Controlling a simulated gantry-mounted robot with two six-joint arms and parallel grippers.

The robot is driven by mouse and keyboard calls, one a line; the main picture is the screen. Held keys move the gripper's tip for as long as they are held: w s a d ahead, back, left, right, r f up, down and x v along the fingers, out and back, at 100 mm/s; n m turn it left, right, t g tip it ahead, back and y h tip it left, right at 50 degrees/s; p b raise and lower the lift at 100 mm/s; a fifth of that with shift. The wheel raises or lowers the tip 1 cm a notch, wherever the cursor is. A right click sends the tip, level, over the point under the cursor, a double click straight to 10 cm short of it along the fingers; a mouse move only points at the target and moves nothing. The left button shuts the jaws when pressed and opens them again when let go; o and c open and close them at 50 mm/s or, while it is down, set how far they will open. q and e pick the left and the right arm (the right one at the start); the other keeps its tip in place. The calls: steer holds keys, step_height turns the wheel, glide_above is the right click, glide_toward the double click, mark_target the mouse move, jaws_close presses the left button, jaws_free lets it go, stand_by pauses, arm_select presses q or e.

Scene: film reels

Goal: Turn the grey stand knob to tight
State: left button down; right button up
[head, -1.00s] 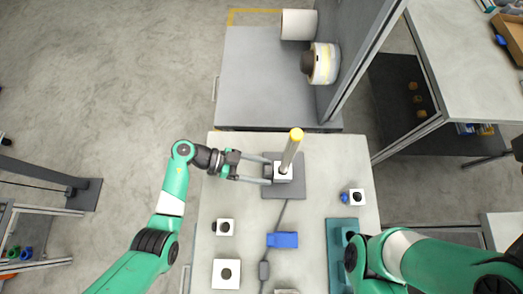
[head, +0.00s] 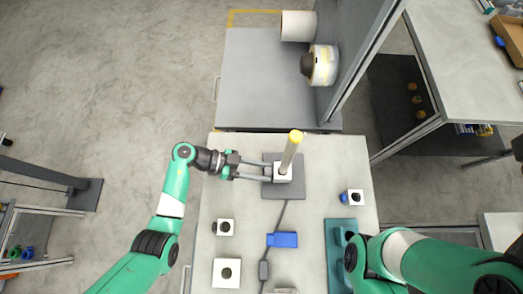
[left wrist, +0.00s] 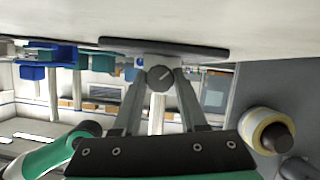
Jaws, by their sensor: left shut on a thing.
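The stand has a grey base plate (head: 292,191), a white block (head: 283,175) and an upright grey post (head: 289,156) with a yellow top. Its round grey knob (left wrist: 159,78) faces the left wrist camera, with a light pointer line slanting to the upper right. My left gripper (head: 271,172) reaches the block's left side. In the left wrist view its two fingers (left wrist: 160,82) are shut on the knob from both sides. The head view hides the knob behind the fingers. My right arm shows at the lower right, but its gripper cannot be made out.
A blue block (head: 283,240) and a cable lie in front of the stand. A teal tray (head: 333,232) lies by my right arm.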

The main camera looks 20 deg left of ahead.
arm_select(q)
steer(key=m+t+p, duration=0.1)
steer(key=p, duration=0.1)
steer(key=shift+r+p, duration=0.3)
steer(key=shift+r, duration=0.05)
steer(key=shift+s+m+p, duration=0.1)
steer(key=shift+m+p, duration=0.5)
steer(key=shift+p, duration=0.1)
steer(key=shift+f+m+t+y+p, duration=0.15)
steer(key=shift+m+t+y+p, duration=0.15)
steer(key=shift+m+t+p, duration=0.25)
steer(key=shift+f+m+t+p, duration=0.1)
steer(key=shift+m+t+p, duration=0.3)
steer(key=shift+m+t, duration=0.05)
steer(key=shift+c, duration=2.2)
jaws_free()
